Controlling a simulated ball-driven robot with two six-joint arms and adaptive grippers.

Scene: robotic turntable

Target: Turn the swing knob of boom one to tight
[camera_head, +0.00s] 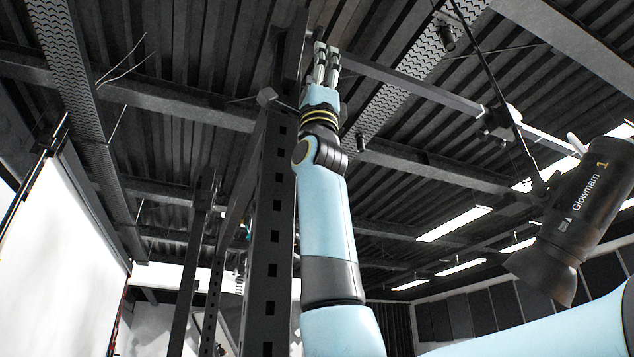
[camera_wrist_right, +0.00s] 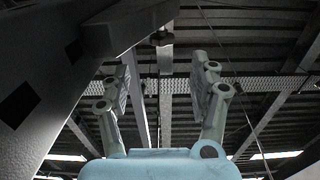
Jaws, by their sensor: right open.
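My right gripper (camera_head: 326,62) is raised high beside the top of a dark perforated post, its fingers pointing up. In the right wrist view the right gripper (camera_wrist_right: 163,90) has its two fingers spread apart with nothing between them. A small dark faceted piece (camera_head: 266,97) sits on the post's left side, below and left of the fingertips; I cannot tell whether it is the swing knob. A grey boom-like bar (camera_head: 410,88) runs from near the gripper toward the right. No tight marking is readable. My left gripper is not in view.
The perforated post (camera_head: 272,240) stands close along the left of my right arm. A black lamp (camera_head: 574,215) marked "Glowmarn 1" hangs at the right. In the wrist view a dark beam (camera_wrist_right: 130,22) crosses at upper left, near the left finger.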

